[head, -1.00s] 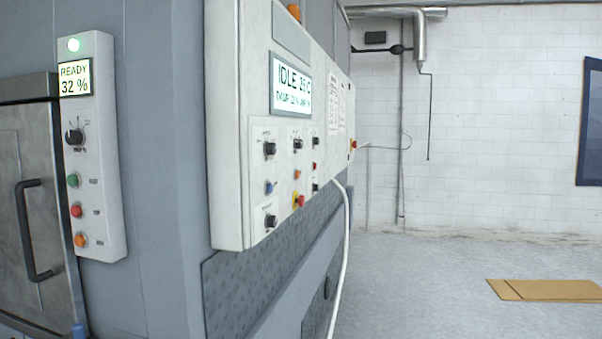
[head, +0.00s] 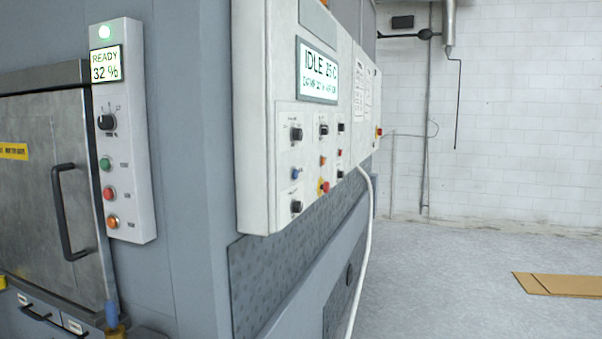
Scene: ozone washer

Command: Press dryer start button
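A narrow white control panel (head: 126,200) is on the grey machine at the left. Below are a black knob (head: 106,122), a green button (head: 105,163), a red button (head: 109,193) and an orange button (head: 113,222). A larger white panel (head: 262,150) to the right has a display (head: 318,70) reading IDLE 25 C. It carries several knobs and small buttons. Which button is the dryer start cannot be read. Neither of my grippers shows.
A metal door (head: 30,190) with a black handle (head: 68,212) is left of the narrow panel. A white cable (head: 366,230) hangs from the larger panel. Brown cardboard (head: 560,284) lies on the open grey floor (head: 460,285) at right.

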